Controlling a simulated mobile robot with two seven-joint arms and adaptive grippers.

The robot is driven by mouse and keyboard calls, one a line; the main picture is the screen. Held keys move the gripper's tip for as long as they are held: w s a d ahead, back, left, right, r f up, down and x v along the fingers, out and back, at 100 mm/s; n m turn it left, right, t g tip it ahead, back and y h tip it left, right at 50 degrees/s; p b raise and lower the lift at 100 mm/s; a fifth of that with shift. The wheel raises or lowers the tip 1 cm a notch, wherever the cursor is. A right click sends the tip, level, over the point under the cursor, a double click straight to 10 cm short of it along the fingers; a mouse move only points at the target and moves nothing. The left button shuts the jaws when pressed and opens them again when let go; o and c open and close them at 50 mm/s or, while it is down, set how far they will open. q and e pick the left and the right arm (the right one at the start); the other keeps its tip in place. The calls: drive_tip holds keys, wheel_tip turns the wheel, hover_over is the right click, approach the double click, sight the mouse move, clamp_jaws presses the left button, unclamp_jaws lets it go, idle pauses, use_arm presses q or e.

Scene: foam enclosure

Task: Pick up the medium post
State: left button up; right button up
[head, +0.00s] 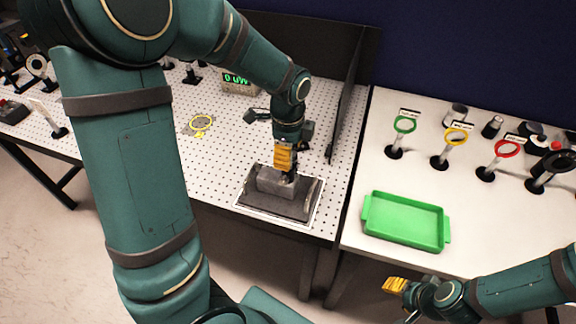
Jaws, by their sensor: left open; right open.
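Posts with coloured rings stand on black round bases on the right table: a green-ringed one (397,140), a yellow-ringed one (447,148) and a red-ringed one (495,162). I cannot tell which post is the medium one. My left gripper (284,172) points down with yellow fingers at a grey block (270,183) on a dark foam-like pad (262,203). Its fingertips are partly hidden, and I cannot see whether they touch the block. It is open. My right gripper (393,285) is open and empty, in front of the right table.
An empty green tray (405,222) lies on the right table (350,235). The perforated board (215,160) carries a yellow ring (201,122), a green-lit display (238,83) and other mounts. A dark upright panel (349,105) stands right of my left gripper.

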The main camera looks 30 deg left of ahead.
use_arm(q)
drive_tip(key=shift+f, duration=1.4)
drive_tip(key=shift+c, duration=0.4)
clamp_jaws()
drive_tip(key=shift+r, duration=0.1)
